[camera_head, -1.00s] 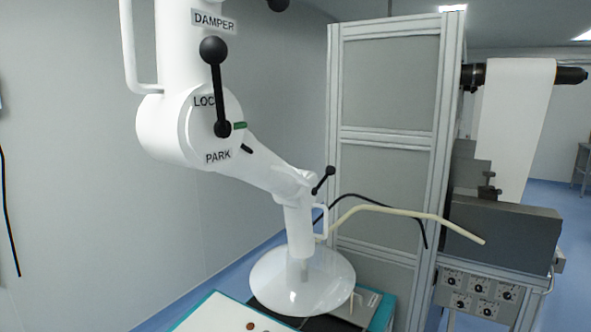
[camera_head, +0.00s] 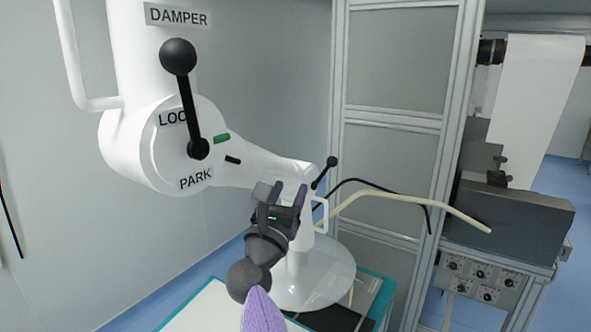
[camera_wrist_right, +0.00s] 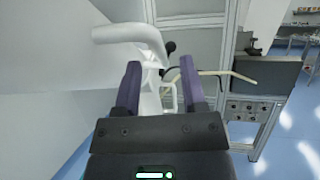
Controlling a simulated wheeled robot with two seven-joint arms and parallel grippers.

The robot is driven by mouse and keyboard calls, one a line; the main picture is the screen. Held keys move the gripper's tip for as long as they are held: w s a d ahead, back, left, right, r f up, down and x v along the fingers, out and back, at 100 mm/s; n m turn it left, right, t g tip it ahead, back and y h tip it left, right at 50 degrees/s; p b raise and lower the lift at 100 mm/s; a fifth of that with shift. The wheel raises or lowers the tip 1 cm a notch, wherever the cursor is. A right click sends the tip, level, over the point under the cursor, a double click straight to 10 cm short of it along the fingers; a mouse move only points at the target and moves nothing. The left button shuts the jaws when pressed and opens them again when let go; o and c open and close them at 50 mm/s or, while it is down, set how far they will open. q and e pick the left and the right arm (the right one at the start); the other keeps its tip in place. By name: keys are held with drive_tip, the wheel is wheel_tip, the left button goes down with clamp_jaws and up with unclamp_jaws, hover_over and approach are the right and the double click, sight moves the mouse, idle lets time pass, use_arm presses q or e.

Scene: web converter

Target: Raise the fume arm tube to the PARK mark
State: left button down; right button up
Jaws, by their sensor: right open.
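The white fume arm tube (camera_head: 245,163) slopes down to the right from a round joint (camera_head: 140,150) to a white hood (camera_head: 325,275). The PARK label (camera_head: 196,179) is low on the joint face, below the partly covered LOCK label (camera_head: 170,118). A black ball lever (camera_head: 187,100) stands nearly upright there. A green mark (camera_head: 221,139) sits above a black mark (camera_head: 232,160). A white loop handle (camera_head: 321,214) is on the tube's lower part. My right gripper (camera_head: 289,190) is open and empty, in front of the lower tube in the picture; its fingers also show in the right wrist view (camera_wrist_right: 160,72).
A tall framed panel cabinet (camera_head: 390,140) stands behind the tube. A cream hose (camera_head: 400,211) and a black cable stick out near the hood. A grey machine box (camera_head: 515,225) stands at right. A teal-edged table (camera_head: 205,305) lies below the hood.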

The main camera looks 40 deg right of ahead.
sight(295, 179)
drive_tip(key=x, duration=0.4)
drive_tip(key=shift+f+p, duration=0.2)
drive_tip(key=shift+p, duration=0.15)
clamp_jaws()
idle(1.0)
